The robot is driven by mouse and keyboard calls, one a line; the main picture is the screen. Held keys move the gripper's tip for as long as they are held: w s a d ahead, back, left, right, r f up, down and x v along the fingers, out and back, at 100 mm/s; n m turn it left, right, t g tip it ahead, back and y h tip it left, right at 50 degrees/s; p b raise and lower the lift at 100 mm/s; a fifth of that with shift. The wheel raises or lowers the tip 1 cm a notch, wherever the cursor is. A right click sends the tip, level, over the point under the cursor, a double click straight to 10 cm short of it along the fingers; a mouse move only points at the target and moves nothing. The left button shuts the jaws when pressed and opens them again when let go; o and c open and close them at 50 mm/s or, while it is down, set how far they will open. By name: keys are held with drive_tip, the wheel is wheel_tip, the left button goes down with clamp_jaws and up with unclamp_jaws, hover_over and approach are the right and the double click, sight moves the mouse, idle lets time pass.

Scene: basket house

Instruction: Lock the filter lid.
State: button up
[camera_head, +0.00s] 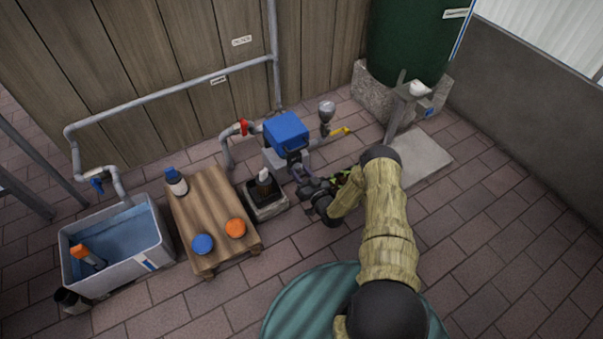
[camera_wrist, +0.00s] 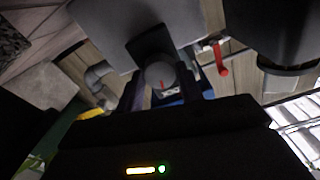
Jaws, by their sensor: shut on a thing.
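The blue-topped pump (camera_head: 287,132) stands by the wooden wall, with a grey filter part low on its front, mostly hidden by my gripper (camera_head: 308,190). In the wrist view my gripper (camera_wrist: 160,92) has its two dark fingers on either side of a round grey piece, which I take for the filter lid (camera_wrist: 160,74). A dark flat tab (camera_wrist: 150,42) shows just above this piece. The fingers are shut on it. The view is dark, and I cannot tell how the lid is turned or whether its lock is engaged.
A red valve handle (camera_head: 244,127) and a yellow one (camera_head: 341,131) flank the pump. A wooden pallet table (camera_head: 205,215) holds a bottle and two round caps. A black tray (camera_head: 265,192) sits close left of my gripper. A water tub (camera_head: 115,279) stands far left.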

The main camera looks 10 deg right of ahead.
drive_tip(key=shift+r+n+p, duration=0.15)
drive_tip(key=shift+n+p, duration=0.5)
drive_tip(key=shift+n, duration=0.15)
drive_tip(key=shift+d+f+n, duration=0.1)
drive_tip(key=shift+f+n, duration=0.1)
drive_tip(key=shift+n, duration=0.4)
drive_tip(key=o, duration=1)
